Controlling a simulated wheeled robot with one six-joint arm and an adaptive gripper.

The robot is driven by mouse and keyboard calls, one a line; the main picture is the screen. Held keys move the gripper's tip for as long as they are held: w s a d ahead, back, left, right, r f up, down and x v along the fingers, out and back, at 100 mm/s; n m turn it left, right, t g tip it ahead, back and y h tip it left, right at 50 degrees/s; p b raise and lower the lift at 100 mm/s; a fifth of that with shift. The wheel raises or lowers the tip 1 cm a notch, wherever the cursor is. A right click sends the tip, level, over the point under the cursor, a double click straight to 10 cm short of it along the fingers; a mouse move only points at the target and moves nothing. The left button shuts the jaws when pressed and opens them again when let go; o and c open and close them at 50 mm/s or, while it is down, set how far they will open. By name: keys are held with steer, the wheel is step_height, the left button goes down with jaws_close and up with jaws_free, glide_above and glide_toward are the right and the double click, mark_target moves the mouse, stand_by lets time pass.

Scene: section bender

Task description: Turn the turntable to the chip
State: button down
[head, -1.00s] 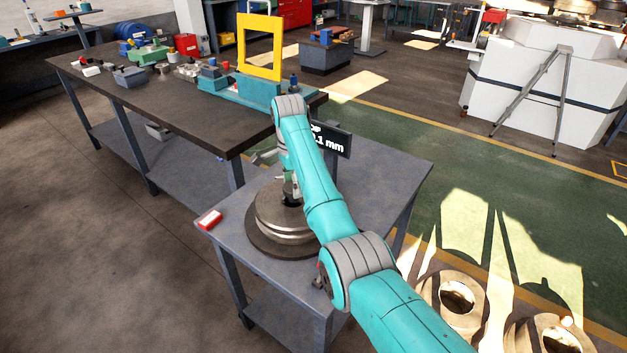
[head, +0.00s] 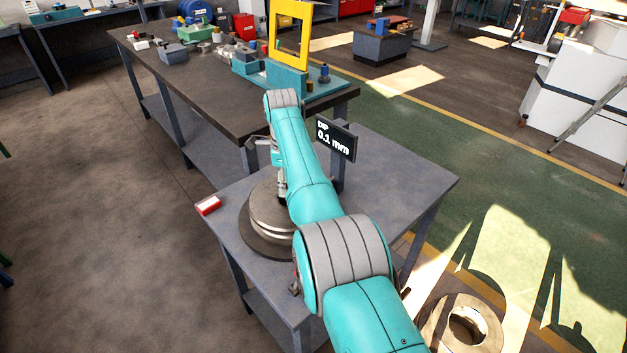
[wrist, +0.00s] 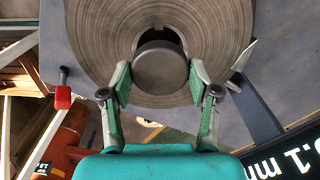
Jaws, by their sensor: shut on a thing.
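The turntable (head: 257,240) is a dark round base with a stack of grey metal rings (head: 268,208) on it, on a small grey table. In the wrist view the ringed disc (wrist: 95,40) fills the top, with a dark round knob (wrist: 160,68) at its centre. My gripper (wrist: 160,75) has one finger on each side of this knob and is shut on it. In the head view my arm covers the right part of the turntable and most of the gripper. I cannot make out a chip on the rings.
A display (head: 336,138) reading 0.1 mm stands on the table behind the arm. A long workbench (head: 200,85) with tools stands behind. A large ring (head: 465,325) lies on the floor at right.

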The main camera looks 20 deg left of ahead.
steer(key=shift+m, duration=0.5)
steer(key=shift+c, duration=1.3)
jaws_free()
steer(key=shift+r, duration=0.1)
step_height(320, 180, up, 12)
steer(key=shift+w, duration=0.1)
